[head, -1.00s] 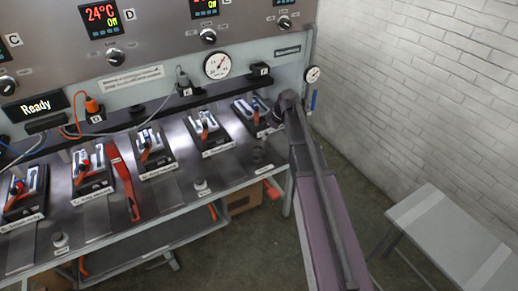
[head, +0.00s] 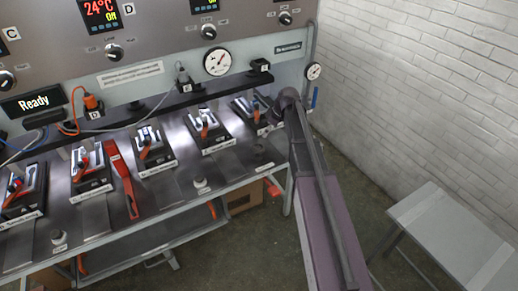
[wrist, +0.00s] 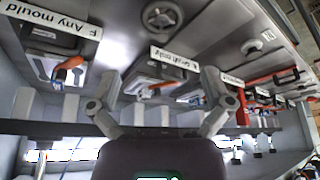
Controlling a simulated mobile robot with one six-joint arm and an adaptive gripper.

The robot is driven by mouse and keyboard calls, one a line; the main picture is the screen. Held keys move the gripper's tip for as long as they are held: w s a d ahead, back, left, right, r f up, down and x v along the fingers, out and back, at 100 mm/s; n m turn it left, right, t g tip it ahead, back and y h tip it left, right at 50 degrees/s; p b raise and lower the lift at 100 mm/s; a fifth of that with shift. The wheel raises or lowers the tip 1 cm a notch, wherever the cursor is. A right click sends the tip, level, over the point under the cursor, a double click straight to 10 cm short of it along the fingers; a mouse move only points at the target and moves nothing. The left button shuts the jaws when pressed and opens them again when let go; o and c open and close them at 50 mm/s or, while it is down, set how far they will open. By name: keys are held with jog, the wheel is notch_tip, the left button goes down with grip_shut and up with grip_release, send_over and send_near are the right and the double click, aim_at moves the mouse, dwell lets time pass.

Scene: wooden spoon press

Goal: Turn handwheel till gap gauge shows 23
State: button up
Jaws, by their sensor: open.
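A grey round handwheel (wrist: 162,14) shows at the top middle of the wrist view. My gripper (wrist: 160,82) is open and empty, its two fingers spread wide below the wheel in the picture and apart from it. A large white dial (head: 217,62) is on the back panel, and a smaller dial (head: 313,72) is at the panel's right end. I cannot tell which is the gap gauge, and their readings are too small to read.
Several mould stations with orange-handled clamps line the bench (head: 180,187); one clamp (wrist: 70,66) is near my left finger in the wrist view. A red bar (head: 124,180) lies between stations. A grey table (head: 450,235) stands at right, with open floor between.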

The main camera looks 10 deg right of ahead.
aim_at(258, 148)
jog(key=shift+b+x, duration=5.35)
jog(key=shift+x, duration=0.7)
jog(key=shift+s, duration=0.1)
jog(key=c, duration=0.8)
